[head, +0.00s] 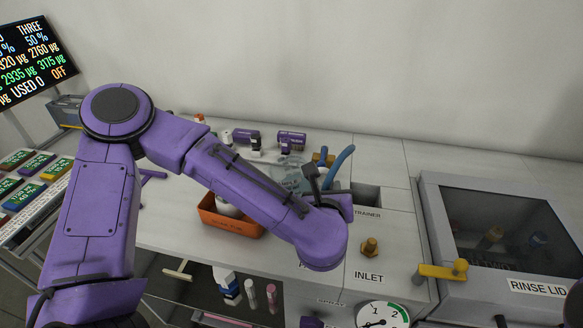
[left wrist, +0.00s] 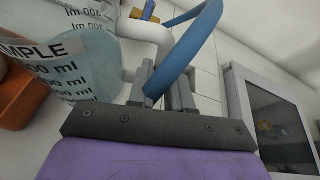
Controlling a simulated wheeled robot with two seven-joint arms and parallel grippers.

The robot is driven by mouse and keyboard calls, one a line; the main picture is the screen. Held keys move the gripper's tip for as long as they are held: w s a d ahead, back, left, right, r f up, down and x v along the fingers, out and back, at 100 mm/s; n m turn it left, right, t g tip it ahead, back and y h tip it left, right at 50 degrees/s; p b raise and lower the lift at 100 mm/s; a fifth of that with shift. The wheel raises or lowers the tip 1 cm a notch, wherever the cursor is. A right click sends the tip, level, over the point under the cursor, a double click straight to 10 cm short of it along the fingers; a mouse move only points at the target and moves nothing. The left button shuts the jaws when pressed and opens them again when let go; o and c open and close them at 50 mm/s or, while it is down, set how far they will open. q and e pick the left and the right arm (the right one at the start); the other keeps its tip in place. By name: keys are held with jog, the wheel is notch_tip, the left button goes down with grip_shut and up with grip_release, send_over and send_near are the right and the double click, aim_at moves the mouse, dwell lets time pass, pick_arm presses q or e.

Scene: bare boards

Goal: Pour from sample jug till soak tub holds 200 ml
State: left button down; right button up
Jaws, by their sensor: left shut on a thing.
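The sample jug (head: 290,174) is pale and translucent, left of my left gripper on the bench. In the left wrist view the jug (left wrist: 88,75) shows a SAMPLE label, ml marks and bluish contents; its level cannot be read. In the head view my forearm mostly hides this gripper (head: 325,188). An orange tub (head: 240,227), likely the soak tub, sits left of the jug, partly behind my forearm, with something white in it. Its level is not visible. My right gripper is out of view.
The blue curved piece (head: 341,164) rises beside the gripper. Purple and white items (head: 290,138) stand behind. A dial (head: 382,315) is at the front. Bench left of the tub is fairly clear.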

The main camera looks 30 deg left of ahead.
pick_arm(q)
jog(key=shift+a, duration=0.25)
jog(key=shift+s+a+r+n+t+h+b, duration=0.3)
jog(key=shift+a+r+n+h+b, duration=0.3)
jog(key=shift+n+b, duration=0.25)
jog(key=shift+a+f, duration=0.1)
jog(key=shift+s+a+r+n+b, duration=0.15)
jog(key=shift+a+r+n+b, duration=0.15)
jog(key=shift+a+r, duration=0.1)
dwell(0.3)
jog(key=shift+d, duration=0.1)
